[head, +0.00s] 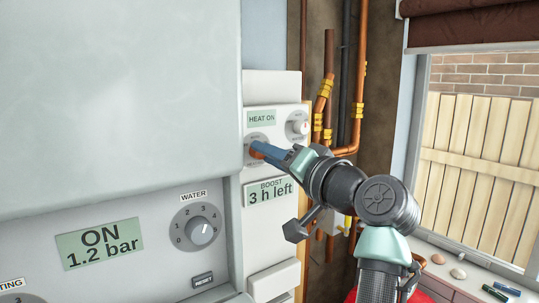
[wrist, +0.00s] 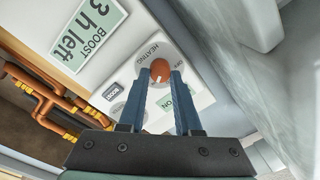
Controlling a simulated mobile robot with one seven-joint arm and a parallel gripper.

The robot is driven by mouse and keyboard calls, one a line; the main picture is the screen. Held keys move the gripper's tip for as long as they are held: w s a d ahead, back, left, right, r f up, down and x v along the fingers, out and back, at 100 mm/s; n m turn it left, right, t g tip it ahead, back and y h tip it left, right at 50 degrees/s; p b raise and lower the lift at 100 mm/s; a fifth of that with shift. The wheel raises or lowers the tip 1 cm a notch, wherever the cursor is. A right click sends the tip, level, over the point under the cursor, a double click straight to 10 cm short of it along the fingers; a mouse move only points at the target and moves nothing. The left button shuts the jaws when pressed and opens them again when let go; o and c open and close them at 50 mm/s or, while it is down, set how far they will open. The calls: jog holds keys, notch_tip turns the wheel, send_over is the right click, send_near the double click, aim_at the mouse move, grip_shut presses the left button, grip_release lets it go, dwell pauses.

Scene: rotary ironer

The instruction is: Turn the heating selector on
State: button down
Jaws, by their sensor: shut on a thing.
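The heating selector (wrist: 160,69) is a small orange-brown knob on a pale dial marked HEATING in the wrist view. It has a short white pointer line. In the head view it is mostly hidden, with a bit of orange (head: 256,150) at the fingertips. My gripper (head: 262,151) reaches to the control panel (head: 256,94), and its two blue fingers (wrist: 160,76) are shut on the knob, one on each side. A small green display (head: 262,118) above the dial reads HEAT ON.
Below is a display (head: 268,191) reading BOOST 3 h left. A large grey boiler casing (head: 110,90) stands close on the left, with a WATER dial (head: 200,229). Copper pipes (head: 360,85) run on the right.

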jog(key=c, duration=0.6)
grip_release()
jog(key=b+v, duration=0.7)
jog(key=v, duration=0.6)
